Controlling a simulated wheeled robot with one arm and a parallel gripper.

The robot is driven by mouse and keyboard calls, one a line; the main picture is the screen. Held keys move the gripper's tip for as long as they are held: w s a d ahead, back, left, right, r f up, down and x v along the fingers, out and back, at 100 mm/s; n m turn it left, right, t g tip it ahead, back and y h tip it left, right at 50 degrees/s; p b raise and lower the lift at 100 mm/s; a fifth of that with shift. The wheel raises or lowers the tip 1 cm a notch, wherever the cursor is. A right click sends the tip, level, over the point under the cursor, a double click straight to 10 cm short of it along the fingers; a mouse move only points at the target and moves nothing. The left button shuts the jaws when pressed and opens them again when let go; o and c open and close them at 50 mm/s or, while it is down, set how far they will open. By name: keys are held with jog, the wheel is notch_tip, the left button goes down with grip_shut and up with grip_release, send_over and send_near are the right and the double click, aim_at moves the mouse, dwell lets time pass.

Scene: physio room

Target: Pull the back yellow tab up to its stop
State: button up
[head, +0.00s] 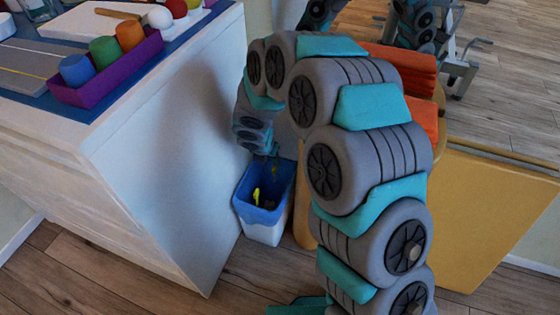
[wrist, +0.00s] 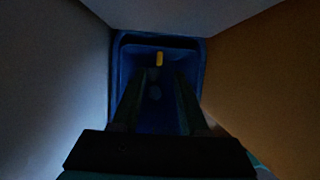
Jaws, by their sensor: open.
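A small white bin (head: 264,234) with a blue liner (head: 243,208) stands on the floor. A yellow tab (head: 256,197) sticks up inside it in the head view. A fainter yellow-green bit shows farther back in the bin, too small to name. In the wrist view one yellow tab (wrist: 159,58) shows near the top of the dark blue liner (wrist: 125,60); I cannot tell which tab it is. My gripper (wrist: 160,88) is open and points down into the bin, its fingers apart and nothing seen between them. In the head view my gripper (head: 270,153) is above the bin's back rim.
A white cabinet (head: 165,150) stands close to the bin's left, with a purple tray (head: 110,75) of coloured pieces on top. A tan wooden panel (head: 490,215) stands at the right, with orange stacked items (head: 400,65) behind my arm. The bin sits in a narrow gap.

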aim_at(274, 168)
jog(key=b+x, duration=0.1)
jog(key=x, duration=0.6)
jog(key=shift+f, duration=0.4)
grip_shut()
dwell(1.1)
